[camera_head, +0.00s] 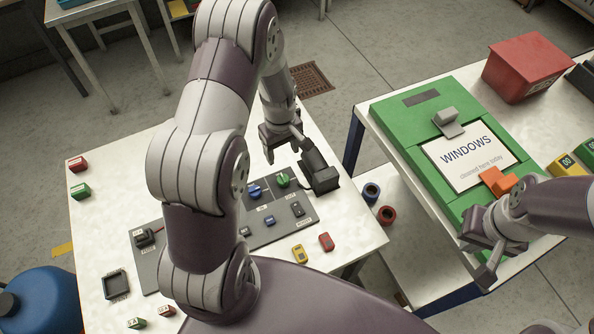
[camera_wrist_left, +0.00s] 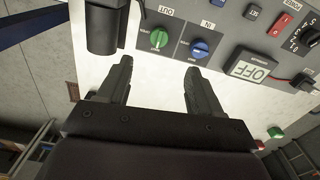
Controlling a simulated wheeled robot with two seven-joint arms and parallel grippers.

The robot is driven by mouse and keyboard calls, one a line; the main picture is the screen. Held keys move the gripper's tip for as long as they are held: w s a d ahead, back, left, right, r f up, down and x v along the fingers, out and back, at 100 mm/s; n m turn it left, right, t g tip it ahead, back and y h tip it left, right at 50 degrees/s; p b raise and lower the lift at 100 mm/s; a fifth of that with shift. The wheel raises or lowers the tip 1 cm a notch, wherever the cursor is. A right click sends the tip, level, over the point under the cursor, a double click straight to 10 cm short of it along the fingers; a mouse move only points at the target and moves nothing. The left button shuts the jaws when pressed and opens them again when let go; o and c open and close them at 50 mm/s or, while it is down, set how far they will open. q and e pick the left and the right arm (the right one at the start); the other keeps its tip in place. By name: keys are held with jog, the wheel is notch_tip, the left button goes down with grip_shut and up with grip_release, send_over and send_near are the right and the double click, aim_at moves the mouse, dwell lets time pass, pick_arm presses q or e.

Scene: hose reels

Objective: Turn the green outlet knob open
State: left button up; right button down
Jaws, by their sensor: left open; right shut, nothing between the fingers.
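The green outlet knob (camera_head: 283,180) sits on the dark panel (camera_head: 268,233), close to its far edge. In the left wrist view the green knob (camera_wrist_left: 159,38) is under the OUT label, and its ridge looks roughly upright there. The blue knob (camera_head: 254,191) is beside it, under the IN label in the wrist view (camera_wrist_left: 199,49). My left gripper (camera_wrist_left: 158,68) is open and empty; the green knob shows beyond its fingertips, between their lines. My right gripper (camera_head: 487,262) is shut and empty, over the near part of the green case (camera_head: 395,110) on the other table.
A black block (camera_head: 318,172) stands close beside the green knob; it also shows in the wrist view (camera_wrist_left: 104,28). An OFF display (camera_wrist_left: 252,68) is on the panel. The white tabletop (camera_head: 225,135) beyond the panel is clear.

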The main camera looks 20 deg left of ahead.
aim_at(283, 177)
pick_arm(q)
jog(key=shift+n, duration=0.6)
jog(key=f+p, duration=0.1)
jog(key=f, duration=0.3)
jog(key=f+p, duration=0.1)
jog(key=f, duration=0.4)
jog(key=a+f+p, duration=0.1)
jog(key=f, duration=0.3)
jog(key=shift+w+f, duration=0.3)
jog(key=shift+w, duration=0.05)
jog(key=shift+d+f, duration=0.1)
jog(key=shift+f, duration=0.2)
jog(key=c, duration=1.1)
